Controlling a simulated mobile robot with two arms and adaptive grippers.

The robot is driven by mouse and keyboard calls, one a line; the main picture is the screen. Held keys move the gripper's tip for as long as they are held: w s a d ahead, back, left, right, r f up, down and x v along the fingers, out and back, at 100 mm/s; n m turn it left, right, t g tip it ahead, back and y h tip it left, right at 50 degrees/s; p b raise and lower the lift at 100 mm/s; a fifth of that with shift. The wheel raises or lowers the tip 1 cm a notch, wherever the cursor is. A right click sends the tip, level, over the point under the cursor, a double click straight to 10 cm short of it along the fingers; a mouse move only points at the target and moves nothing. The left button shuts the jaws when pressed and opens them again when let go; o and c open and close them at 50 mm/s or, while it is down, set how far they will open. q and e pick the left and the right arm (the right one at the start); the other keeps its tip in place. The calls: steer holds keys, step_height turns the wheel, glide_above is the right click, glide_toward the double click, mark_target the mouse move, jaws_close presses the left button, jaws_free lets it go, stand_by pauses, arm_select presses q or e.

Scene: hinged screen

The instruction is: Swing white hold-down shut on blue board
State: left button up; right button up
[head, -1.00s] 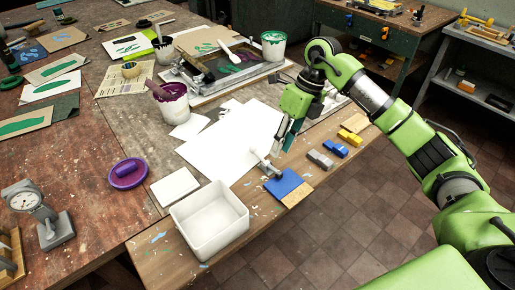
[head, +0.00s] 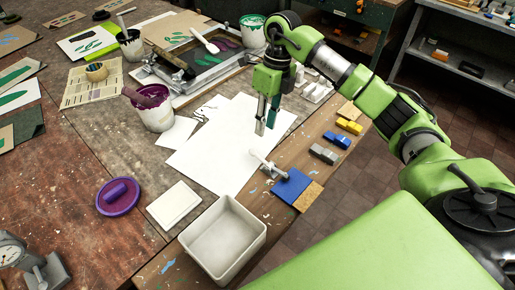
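The blue board (head: 294,184) lies at the table's front edge, next to a bare wood piece. The white hold-down (head: 263,162) is at the board's left corner. Its arm points up and left, away from the board and over the white sheet, so it does not lie across the blue face. My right gripper (head: 266,125) hangs above the white sheet, behind the hold-down and apart from it. Its two fingers, one grey and one teal, point down with a small gap and nothing between them. My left gripper is out of view.
A white bin (head: 223,238) stands left of the board at the front edge. Grey (head: 324,153), blue (head: 337,139) and yellow (head: 349,126) blocks line the edge behind it. The large white sheet (head: 215,150) is flat and clear. A purple-stained bucket (head: 154,112) stands farther left.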

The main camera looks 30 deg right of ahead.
steer(key=p, duration=0.2)
glide_above(259, 156)
steer(key=d, duration=0.1)
step_height(259, 156, down, 6)
steer(key=r, duration=0.1)
steer(key=f, duration=0.4)
steer(key=shift+w+a+f+p, duration=0.1)
steer(key=shift+a+f+p, duration=0.1)
steer(key=shift+f+p, duration=0.1)
steer(key=shift+f, duration=0.65)
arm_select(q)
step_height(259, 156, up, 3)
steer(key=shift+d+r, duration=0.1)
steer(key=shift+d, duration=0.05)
arm_select(e)
steer(key=shift+a, duration=0.1)
jaws_close()
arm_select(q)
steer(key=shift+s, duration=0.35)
